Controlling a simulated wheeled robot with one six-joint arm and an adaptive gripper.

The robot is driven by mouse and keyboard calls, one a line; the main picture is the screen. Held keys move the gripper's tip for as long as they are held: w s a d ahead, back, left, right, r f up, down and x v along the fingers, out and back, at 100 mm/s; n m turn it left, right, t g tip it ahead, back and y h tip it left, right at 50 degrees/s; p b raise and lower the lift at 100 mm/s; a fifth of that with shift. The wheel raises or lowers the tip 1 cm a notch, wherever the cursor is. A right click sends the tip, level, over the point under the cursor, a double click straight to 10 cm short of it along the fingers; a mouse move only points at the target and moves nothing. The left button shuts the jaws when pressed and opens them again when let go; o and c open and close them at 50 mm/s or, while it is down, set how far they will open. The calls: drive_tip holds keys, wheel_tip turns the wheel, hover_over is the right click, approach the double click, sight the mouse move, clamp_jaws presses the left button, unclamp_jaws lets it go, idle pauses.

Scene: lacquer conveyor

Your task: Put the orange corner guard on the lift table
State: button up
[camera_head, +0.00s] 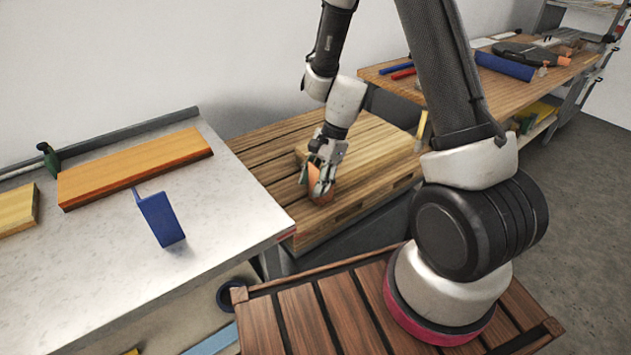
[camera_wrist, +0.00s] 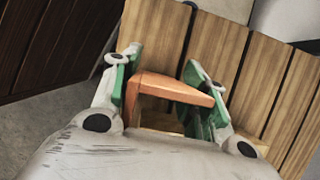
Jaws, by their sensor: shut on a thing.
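My gripper (camera_head: 321,172) is shut on the orange corner guard (camera_head: 319,184), low over the slatted wooden top (camera_head: 262,151) of what looks like the lift table. In the wrist view the guard (camera_wrist: 172,87) sits between the green-padded fingers of my gripper (camera_wrist: 164,76), with wooden slats behind and below it. The fingers hide part of the guard. I cannot tell whether it touches the wood.
A blue angled piece (camera_head: 161,219) stands on the grey-white table (camera_head: 225,205) at left, near an orange-brown board (camera_head: 135,167). A wooden workbench (camera_head: 500,95) with a blue roll (camera_head: 504,66) is at the back right. Grey floor shows at right.

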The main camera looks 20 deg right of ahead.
drive_tip(key=o, duration=1)
drive_tip(key=shift+f, duration=0.1)
drive_tip(key=s+d+r+n+t+h, duration=0.1)
drive_tip(key=s+d+r+n, duration=0.15)
drive_tip(key=r, duration=0.55)
drive_tip(key=s+d+r+n, duration=0.2)
drive_tip(key=d+r, duration=0.1)
drive_tip(key=r, duration=0.5)
drive_tip(key=s+d+r+n+t+h, duration=0.1)
drive_tip(key=s+d+r+n, duration=0.15)
drive_tip(key=r, duration=0.55)
drive_tip(key=s+d+r+n+t, duration=0.1)
drive_tip(key=s+d+r+n, duration=0.1)
drive_tip(key=s, duration=0.2)
drive_tip(key=s+d+r+n+t+h, duration=0.1)
drive_tip(key=s+d+r+n, duration=0.1)
drive_tip(key=s+d+n, duration=0.1)
drive_tip(key=s+d+r+n+t+h, duration=0.1)
drive_tip(key=s+d+r+n, duration=0.1)
drive_tip(key=s, duration=0.3)
drive_tip(key=shift+d+r+n, duration=0.15)
drive_tip(key=shift+r+n, duration=0.25)
drive_tip(key=shift+r, duration=0.05)
